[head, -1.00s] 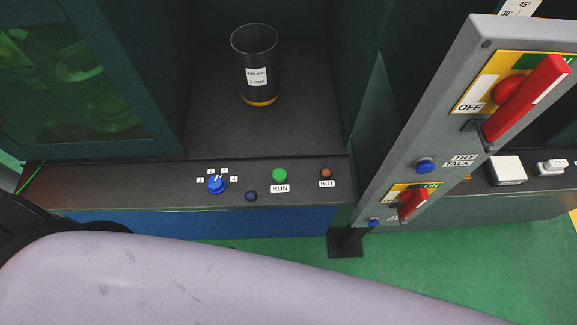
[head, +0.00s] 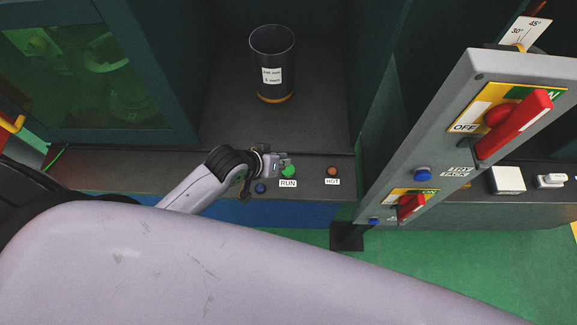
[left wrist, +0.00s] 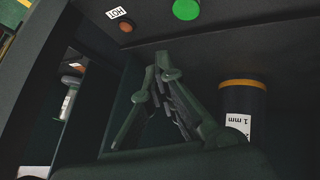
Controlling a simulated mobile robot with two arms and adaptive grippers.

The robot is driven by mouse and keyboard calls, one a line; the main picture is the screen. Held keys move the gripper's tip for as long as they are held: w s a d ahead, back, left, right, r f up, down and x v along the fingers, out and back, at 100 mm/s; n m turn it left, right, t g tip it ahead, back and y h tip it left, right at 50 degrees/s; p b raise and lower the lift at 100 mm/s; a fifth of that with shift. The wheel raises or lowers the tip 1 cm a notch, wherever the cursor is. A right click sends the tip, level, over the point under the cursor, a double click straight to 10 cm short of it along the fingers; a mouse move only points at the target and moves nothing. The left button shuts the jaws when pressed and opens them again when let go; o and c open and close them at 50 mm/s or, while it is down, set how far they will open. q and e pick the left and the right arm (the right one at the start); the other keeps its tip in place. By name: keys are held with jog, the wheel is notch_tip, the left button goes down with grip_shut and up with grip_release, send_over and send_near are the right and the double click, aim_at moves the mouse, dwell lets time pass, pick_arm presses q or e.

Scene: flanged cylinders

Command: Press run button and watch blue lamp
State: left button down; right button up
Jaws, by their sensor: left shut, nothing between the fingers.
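The green RUN button (head: 290,172) is on the dark front panel, above its RUN label (head: 288,183). It also shows at the top edge of the left wrist view (left wrist: 186,9). The small blue lamp (head: 260,188) is left of the button and looks dark, with no clear glow. My left gripper (head: 284,160) is shut and empty, with its tips close by the RUN button and slightly overlapping it in the head view. In the left wrist view the closed fingers (left wrist: 162,62) appear apart from the button. My right gripper is not in view.
A brown HOT lamp (head: 333,170) is right of the button. A dark cylinder (head: 273,65) with an orange base band stands in the recess behind. A grey post (head: 440,125) with red switches (head: 513,124) rises on the right. My large arm link fills the foreground.

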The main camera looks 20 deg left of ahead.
pick_arm(q)
jog(key=n+t+h, duration=0.1)
jog(key=n, duration=0.1)
send_over(288, 170)
jog(key=shift+w+a+f, duration=0.3)
jog(key=shift+a+f, duration=0.1)
jog(key=shift+f, duration=0.1)
notch_tip(288, 170, down, 7)
jog(key=b, duration=0.8)
jog(key=shift+f, duration=0.1)
jog(key=shift+f+b, duration=0.45)
jog(key=shift+f, duration=0.3)
